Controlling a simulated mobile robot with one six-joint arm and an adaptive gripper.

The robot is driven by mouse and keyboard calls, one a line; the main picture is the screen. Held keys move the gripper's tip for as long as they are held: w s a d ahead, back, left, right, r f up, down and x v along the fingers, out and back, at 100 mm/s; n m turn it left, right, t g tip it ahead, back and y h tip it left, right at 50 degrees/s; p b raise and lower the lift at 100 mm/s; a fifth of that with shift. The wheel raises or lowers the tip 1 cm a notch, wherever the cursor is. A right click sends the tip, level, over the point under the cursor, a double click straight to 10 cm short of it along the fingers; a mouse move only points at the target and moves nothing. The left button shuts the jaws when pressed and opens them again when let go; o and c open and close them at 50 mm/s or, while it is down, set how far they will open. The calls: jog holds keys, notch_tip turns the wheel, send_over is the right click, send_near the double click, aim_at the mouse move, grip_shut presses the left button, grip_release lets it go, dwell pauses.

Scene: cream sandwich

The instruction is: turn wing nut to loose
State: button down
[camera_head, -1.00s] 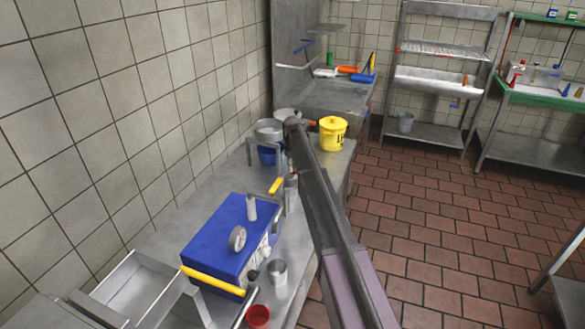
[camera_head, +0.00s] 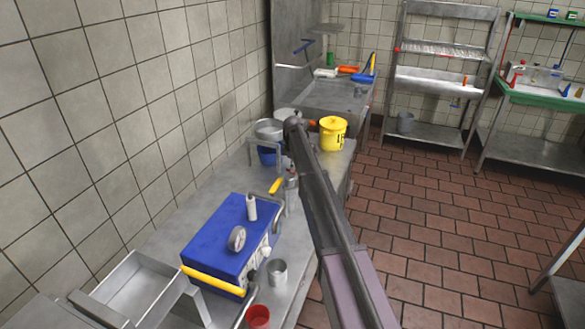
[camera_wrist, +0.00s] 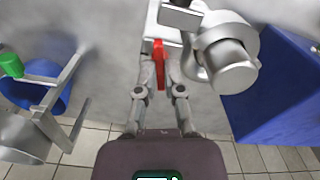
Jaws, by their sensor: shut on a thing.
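The wing nut looks to be the small red upright piece (camera_wrist: 159,62) in the wrist view, on a pale metal fitting. My gripper (camera_wrist: 160,70) has one finger on each side of the red piece and is shut on it. The fingertips lie close against its sides. A thick round metal part (camera_wrist: 230,65) stands just to the right of the fitting. In the head view my arm hides most of my gripper and of the fitting, so I cannot tell how far the nut is turned.
A blue box machine (camera_head: 222,245) with a yellow bar stands on the steel table (camera_head: 170,225), along the tiled wall. A metal cup (camera_head: 277,272) and a red cup (camera_head: 257,316) stand beside it. A yellow bucket (camera_head: 333,133) stands at the table's far end.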

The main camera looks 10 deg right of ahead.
jog(key=n, duration=0.5)
jog(key=shift+s+n, duration=0.1)
jog(key=shift+n, duration=0.2)
jog(key=n, duration=0.5)
dwell(0.4)
jog(key=c, duration=0.8)
grip_release()
jog(key=shift+o, duration=0.2)
jog(key=shift+m, duration=0.3)
